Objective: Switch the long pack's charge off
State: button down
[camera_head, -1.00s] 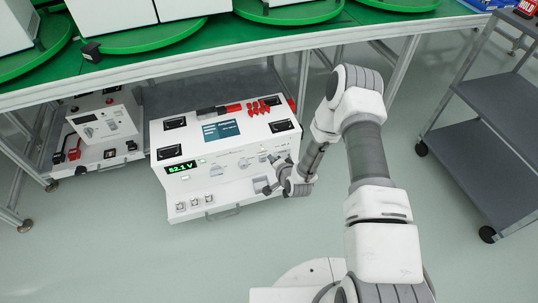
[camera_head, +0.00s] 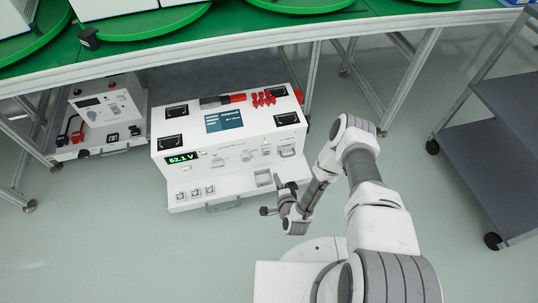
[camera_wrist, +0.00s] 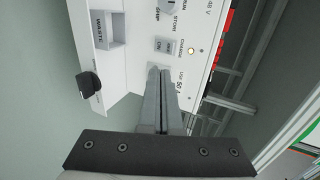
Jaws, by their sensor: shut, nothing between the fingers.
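The long pack (camera_head: 228,161) is a long white unit under the green-topped bench, with a green 52.1 V readout (camera_head: 182,158) on its sloped front. In the wrist view, a small switch (camera_wrist: 163,44) marked ON and OFF sits beside the CHARGE label (camera_wrist: 183,46). A lamp (camera_wrist: 191,50) next to the label glows pale yellow. My gripper (camera_wrist: 160,72) is shut and empty, its tips close below the switch in that view; I cannot tell whether they touch. In the head view, my gripper (camera_head: 279,184) is at the pack's right front.
A WASTE recess (camera_wrist: 110,29) is left of the switch in the wrist view, with a dark knob-like piece (camera_wrist: 88,85) below it. A smaller white unit (camera_head: 103,115) stands left of the pack. A grey cart (camera_head: 470,165) is at right. Floor in front is clear.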

jog(key=b, duration=0.5)
send_near(266, 151)
notch_tip(266, 151, down, 4)
jog(key=w, duration=0.2)
jog(key=shift+w+a+r, duration=0.1)
jog(key=shift+w+a, duration=0.2)
jog(key=shift+w, duration=0.3)
jog(key=shift+w+a+r, duration=0.15)
jog(key=shift+w+a, duration=0.1)
jog(key=shift+w, duration=0.4)
jog(key=shift+w+a+r+b, duration=0.15)
jog(key=shift+w+b, duration=0.2)
jog(key=shift+w, duration=0.3)
jog(key=shift+r, duration=0.15)
